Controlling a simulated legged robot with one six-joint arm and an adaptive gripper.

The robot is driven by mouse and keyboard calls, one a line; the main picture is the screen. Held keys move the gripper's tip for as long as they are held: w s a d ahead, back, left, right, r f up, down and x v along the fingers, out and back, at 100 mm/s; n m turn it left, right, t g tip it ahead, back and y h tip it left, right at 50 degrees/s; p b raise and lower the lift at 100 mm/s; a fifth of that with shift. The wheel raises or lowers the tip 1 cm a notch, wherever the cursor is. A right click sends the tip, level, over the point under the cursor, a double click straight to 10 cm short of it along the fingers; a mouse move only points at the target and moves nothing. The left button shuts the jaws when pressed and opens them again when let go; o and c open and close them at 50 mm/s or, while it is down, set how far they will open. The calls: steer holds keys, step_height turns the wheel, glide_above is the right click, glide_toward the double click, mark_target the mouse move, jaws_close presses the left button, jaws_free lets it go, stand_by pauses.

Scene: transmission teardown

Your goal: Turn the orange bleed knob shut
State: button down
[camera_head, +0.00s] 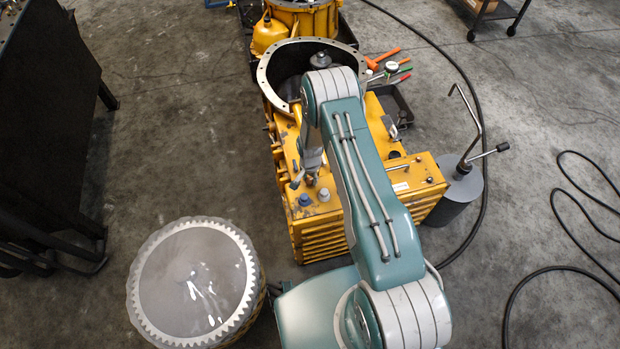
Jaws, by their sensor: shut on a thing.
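My gripper (300,181) points down at the top of the yellow transmission housing (318,225), beside its left edge. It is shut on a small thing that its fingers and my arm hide. I cannot make out the orange bleed knob itself. A blue cap (305,200) and a grey cap (324,194) stand on the housing just in front of the gripper, apart from it. My forearm covers much of the housing's middle.
A large round toothed gear (192,283) stands at the lower left. A grey canister with a bent rod (455,195) stands at the right. Behind are an open bell housing (273,75) and an orange-handled tool (384,56).

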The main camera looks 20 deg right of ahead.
mark_target(309, 179)
steer(key=shift+s+a+f, duration=0.1)
steer(key=shift+s+f, duration=0.05)
stand_by(0.3)
steer(key=shift+c, duration=1.8)
jaws_free()
steer(key=shift+r, duration=0.65)
step_height(309, 179, up, 11)
steer(key=shift+f, duration=0.1)
